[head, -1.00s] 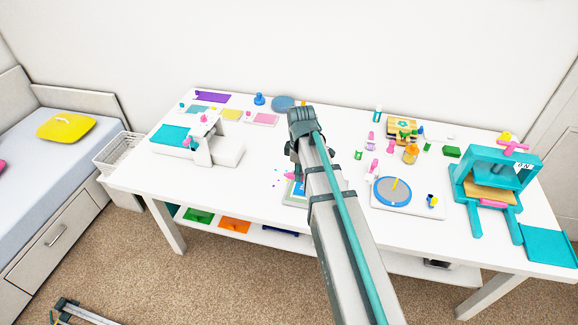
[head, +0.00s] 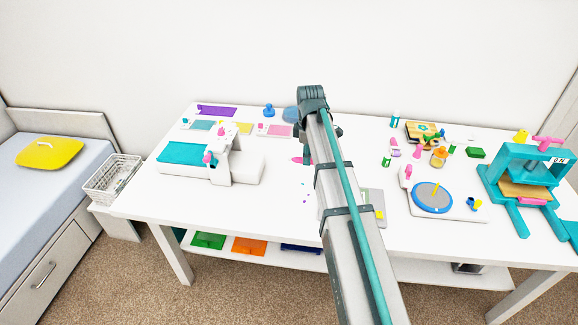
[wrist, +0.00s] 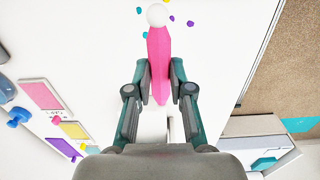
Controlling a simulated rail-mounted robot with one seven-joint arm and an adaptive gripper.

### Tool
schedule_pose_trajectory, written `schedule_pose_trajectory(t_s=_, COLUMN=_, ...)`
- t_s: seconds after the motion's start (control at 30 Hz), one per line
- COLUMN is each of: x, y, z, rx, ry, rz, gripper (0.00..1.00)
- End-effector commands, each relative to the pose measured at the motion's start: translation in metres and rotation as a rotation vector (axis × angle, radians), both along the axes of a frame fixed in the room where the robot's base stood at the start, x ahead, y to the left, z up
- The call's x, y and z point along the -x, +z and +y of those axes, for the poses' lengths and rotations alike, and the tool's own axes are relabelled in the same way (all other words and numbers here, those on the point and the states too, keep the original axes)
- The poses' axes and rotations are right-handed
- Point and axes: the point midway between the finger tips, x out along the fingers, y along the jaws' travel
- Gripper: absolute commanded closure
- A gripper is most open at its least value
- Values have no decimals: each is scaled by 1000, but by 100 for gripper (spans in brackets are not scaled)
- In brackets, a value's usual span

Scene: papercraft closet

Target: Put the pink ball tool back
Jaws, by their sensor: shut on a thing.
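The pink ball tool (wrist: 159,50) has a pink tapered body and a white ball at one end. In the wrist view my gripper (wrist: 161,76) is shut on its body, with the white ball pointing away from the palm. The tool is over the white tabletop; I cannot tell its exact height. In the head view my gripper is mostly hidden behind my arm, and a pink tip of the tool (head: 300,160) shows to its left.
Right are a board with a blue disc (head: 432,197), several small bottles and a teal press (head: 525,180). Small coloured bits lie near my gripper.

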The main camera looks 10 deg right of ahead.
Motion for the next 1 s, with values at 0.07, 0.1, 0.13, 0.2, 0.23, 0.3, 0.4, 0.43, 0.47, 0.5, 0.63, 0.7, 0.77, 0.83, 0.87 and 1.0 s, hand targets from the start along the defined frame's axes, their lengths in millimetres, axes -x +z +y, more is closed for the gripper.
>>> schedule_pose_trajectory(t_s=0.07, x=-6, y=-1, z=1, rx=0, ry=16, rz=9, gripper=100)
schedule_pose_trajectory(t_s=0.1, x=-12, y=-3, z=2, rx=0, ry=19, rz=10, gripper=100)
schedule_pose_trajectory(t_s=0.13, x=-17, y=-5, z=3, rx=0, ry=20, rz=10, gripper=100)
schedule_pose_trajectory(t_s=0.2, x=-31, y=-10, z=5, rx=0, ry=21, rz=10, gripper=100)
schedule_pose_trajectory(t_s=0.23, x=-38, y=-13, z=7, rx=0, ry=21, rz=11, gripper=100)
schedule_pose_trajectory(t_s=0.3, x=-54, y=-19, z=10, rx=0, ry=21, rz=11, gripper=100)
schedule_pose_trajectory(t_s=0.4, x=-76, y=-29, z=14, rx=0, ry=21, rz=11, gripper=100)
schedule_pose_trajectory(t_s=0.43, x=-83, y=-32, z=15, rx=0, ry=21, rz=11, gripper=100)
schedule_pose_trajectory(t_s=0.47, x=-89, y=-36, z=16, rx=0, ry=21, rz=11, gripper=100)
schedule_pose_trajectory(t_s=0.5, x=-96, y=-42, z=17, rx=-1, ry=20, rz=12, gripper=100)
schedule_pose_trajectory(t_s=0.63, x=-111, y=-65, z=20, rx=0, ry=19, rz=11, gripper=100)
schedule_pose_trajectory(t_s=0.7, x=-118, y=-75, z=21, rx=0, ry=19, rz=11, gripper=100)
schedule_pose_trajectory(t_s=0.77, x=-122, y=-81, z=22, rx=0, ry=19, rz=10, gripper=100)
schedule_pose_trajectory(t_s=0.83, x=-126, y=-86, z=23, rx=-1, ry=19, rz=8, gripper=100)
schedule_pose_trajectory(t_s=0.87, x=-127, y=-87, z=23, rx=-1, ry=19, rz=8, gripper=100)
schedule_pose_trajectory(t_s=1.0, x=-130, y=-93, z=24, rx=-1, ry=19, rz=8, gripper=100)
